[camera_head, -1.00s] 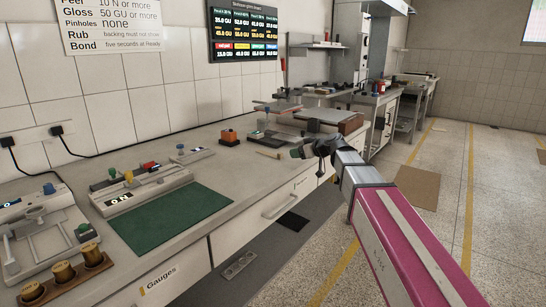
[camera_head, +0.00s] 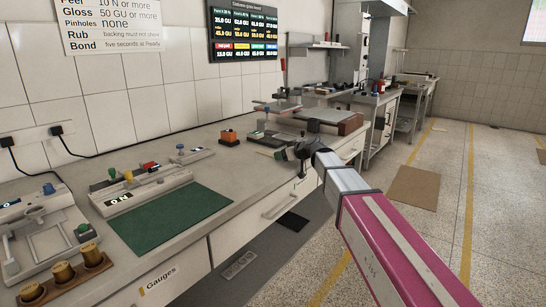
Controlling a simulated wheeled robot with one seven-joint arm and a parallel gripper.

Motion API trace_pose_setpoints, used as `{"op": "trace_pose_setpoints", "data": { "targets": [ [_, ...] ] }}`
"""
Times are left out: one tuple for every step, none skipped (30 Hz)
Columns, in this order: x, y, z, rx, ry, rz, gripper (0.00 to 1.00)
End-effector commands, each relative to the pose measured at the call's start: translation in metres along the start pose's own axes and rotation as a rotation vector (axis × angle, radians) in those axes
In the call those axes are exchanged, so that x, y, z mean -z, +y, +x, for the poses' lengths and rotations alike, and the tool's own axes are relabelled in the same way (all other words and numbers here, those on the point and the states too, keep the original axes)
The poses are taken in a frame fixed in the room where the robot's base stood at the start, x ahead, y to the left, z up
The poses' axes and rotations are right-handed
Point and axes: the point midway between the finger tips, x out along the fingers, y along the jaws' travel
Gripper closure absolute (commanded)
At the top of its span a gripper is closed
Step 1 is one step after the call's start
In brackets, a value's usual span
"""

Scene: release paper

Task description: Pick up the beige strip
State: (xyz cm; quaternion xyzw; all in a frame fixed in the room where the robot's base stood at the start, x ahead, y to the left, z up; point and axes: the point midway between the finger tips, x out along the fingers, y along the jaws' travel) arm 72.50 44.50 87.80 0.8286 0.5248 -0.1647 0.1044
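The beige strip (camera_head: 264,152) lies on the worktop near its front edge, left of my gripper. It is small, and its right end is at or behind the gripper tip, so I see only part of it. My gripper (camera_head: 281,154) comes in from the right, low over the worktop, with a greenish tip close to the strip. The fingers are too small and dark to tell whether they are open or shut, or whether they touch the strip.
An orange-and-black block (camera_head: 229,138) stands behind the strip to the left. A small stand with a glass-like part (camera_head: 268,136) is just behind. A green mat (camera_head: 170,217) and gauges lie to the left. A flat-topped device (camera_head: 330,117) stands at the back right.

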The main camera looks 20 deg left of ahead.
Motion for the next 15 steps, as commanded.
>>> {"op": "trace_pose_setpoints", "data": {
  "targets": [
    [0.0000,-0.0001,-0.0001,0.000,0.000,0.000,0.62],
    [0.0000,0.0000,-0.0002,0.000,0.000,0.000,0.72],
    [0.0000,-0.0001,-0.0002,0.000,0.000,0.000,0.85],
    [0.0000,-0.0001,-0.0002,0.000,0.000,0.000,0.94],
    [0.0000,-0.0001,-0.0002,0.000,0.000,0.000,0.94],
    [-0.0001,-0.0001,-0.0002,0.000,0.000,0.000,0.94],
    [0.0000,-0.0001,-0.0002,0.000,0.000,0.000,0.94],
    [-0.0001,-0.0001,-0.0002,0.000,0.000,0.000,0.94],
    [-0.0001,0.0000,-0.0002,0.000,0.000,0.000,0.94],
    [-0.0001,0.0000,-0.0002,0.000,0.000,0.000,0.94],
    [-0.0001,0.0000,-0.0002,0.000,0.000,0.000,0.94],
    [0.0000,0.0000,-0.0003,0.000,0.000,0.000,0.94],
    [0.0001,-0.0001,-0.0003,0.000,0.000,0.000,0.94],
    [0.0005,-0.0001,-0.0005,0.000,0.000,0.000,0.94],
    [0.0012,0.0000,-0.0007,0.000,0.000,0.000,0.94]
  ]
}}
